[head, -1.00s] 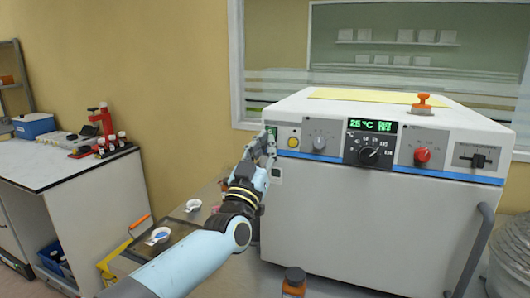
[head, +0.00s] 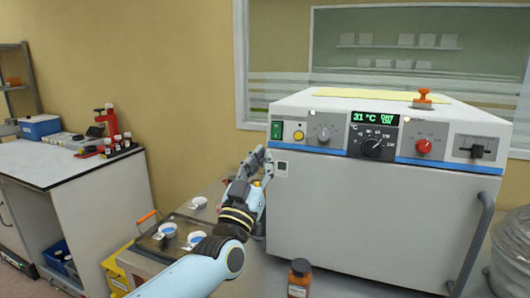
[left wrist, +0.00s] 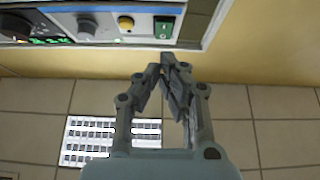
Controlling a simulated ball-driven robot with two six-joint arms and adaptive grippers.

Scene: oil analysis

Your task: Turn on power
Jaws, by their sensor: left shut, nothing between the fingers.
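The white oven-like instrument (head: 380,210) stands on the bench at the right. Its green rocker power switch (head: 276,130) is at the left end of the front panel and also shows in the left wrist view (left wrist: 165,27). Its display (head: 374,119) is lit green and reads 31 °C. My left gripper (head: 264,154) is shut and empty, just below and left of the switch, apart from it. In the left wrist view its fingertips (left wrist: 168,58) meet below the panel edge. My right gripper is not in view.
A yellow button (head: 299,135), a grey knob (head: 324,133), a red knob (head: 424,146) and a slider (head: 477,148) share the panel. A brown bottle (head: 299,278) stands in front. A dark tray (head: 170,254) with small white cups lies left of my arm.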

